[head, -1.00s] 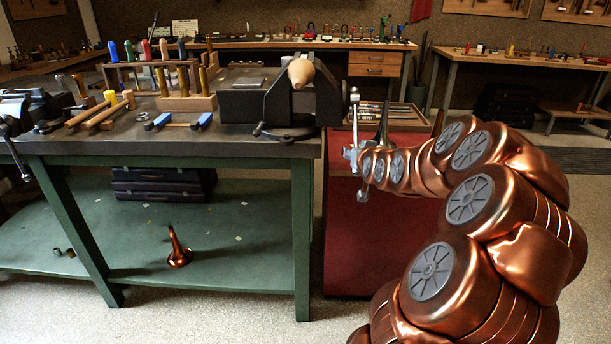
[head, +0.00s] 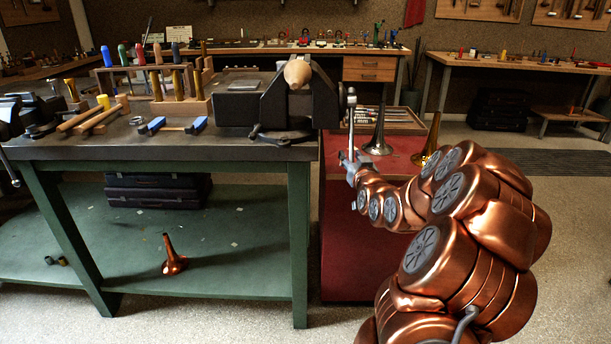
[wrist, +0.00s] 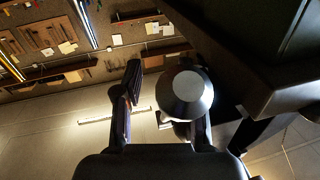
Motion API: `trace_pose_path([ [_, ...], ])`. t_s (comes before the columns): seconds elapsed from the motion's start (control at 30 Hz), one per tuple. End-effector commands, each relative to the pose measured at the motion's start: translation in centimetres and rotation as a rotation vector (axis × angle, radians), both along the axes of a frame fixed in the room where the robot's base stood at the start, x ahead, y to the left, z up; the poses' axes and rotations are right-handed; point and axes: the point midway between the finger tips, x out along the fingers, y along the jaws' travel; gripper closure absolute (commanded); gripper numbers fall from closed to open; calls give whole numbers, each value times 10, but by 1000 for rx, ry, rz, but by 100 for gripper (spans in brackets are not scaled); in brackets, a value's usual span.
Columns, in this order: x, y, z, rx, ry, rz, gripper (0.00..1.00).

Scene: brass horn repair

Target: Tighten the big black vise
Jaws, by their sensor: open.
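The big black vise (head: 243,108) stands on the right end of the dark-topped bench in the head view, with a pale wooden, rounded piece (head: 297,74) at its jaws. Its metal handle bar (head: 351,122) hangs upright at the right side, with a knob on top. My gripper (head: 350,163) is open near the lower end of the bar. In the wrist view, a round metal knob (wrist: 187,93) appears close by my open fingers (wrist: 162,115), overlapping the right finger. I cannot tell whether it touches. Dark vise body fills the upper right there.
A dark bell (head: 378,135) and a brass bell (head: 429,148) stand on the red cabinet (head: 345,245) beside my arm. A tool rack (head: 180,105) and hammers (head: 90,118) lie on the bench left of the vise. Floor at right is open.

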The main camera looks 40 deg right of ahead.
Motion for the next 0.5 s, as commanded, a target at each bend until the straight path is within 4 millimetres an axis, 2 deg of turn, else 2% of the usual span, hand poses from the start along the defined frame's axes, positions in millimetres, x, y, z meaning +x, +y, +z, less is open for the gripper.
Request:
trace_pose_path([
  [0.5,-53,25,-1,1,3,-2,60],
])
